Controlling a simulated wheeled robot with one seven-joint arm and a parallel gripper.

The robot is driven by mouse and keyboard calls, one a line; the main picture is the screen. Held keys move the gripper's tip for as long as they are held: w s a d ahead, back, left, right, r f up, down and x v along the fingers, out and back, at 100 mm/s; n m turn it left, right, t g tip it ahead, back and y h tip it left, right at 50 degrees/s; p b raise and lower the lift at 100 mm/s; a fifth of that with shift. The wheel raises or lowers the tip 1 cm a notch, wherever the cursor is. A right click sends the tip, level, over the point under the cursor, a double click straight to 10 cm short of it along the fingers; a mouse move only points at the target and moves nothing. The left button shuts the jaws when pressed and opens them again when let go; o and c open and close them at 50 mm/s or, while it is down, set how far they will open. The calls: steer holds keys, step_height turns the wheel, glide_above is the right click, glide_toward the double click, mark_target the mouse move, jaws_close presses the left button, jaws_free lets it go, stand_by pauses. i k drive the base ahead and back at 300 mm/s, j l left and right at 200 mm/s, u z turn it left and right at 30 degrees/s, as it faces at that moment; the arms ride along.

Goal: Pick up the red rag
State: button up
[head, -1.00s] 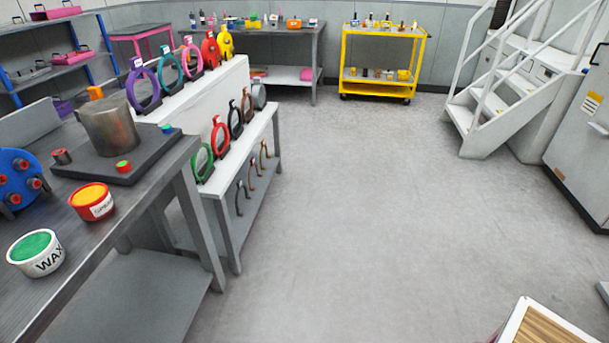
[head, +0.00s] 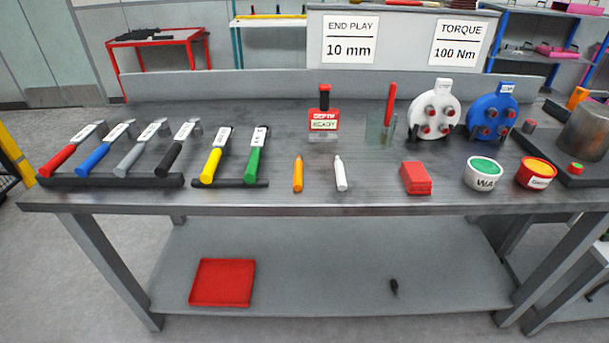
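The red rag (head: 416,178) is a small folded red block lying flat near the front edge of the grey workbench (head: 270,190), right of centre in the head view. It stands apart from its neighbours, with a white marker (head: 340,174) to its left and a white WAX tin (head: 484,174) with a green top to its right. Nothing covers it. My gripper does not show in the head view.
An orange marker (head: 298,174) and several coloured-handled wrenches (head: 120,150) lie to the left. A red depth gauge (head: 324,118), white disc (head: 436,112) and blue disc (head: 492,115) stand behind. A red tray (head: 222,282) is on the lower shelf.

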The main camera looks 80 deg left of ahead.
mark_target(416, 180)
steer(key=u, duration=2.15)
steer(key=i+j+u, duration=0.1)
steer(key=i+j+z, duration=0.15)
steer(key=i+j, duration=0.2)
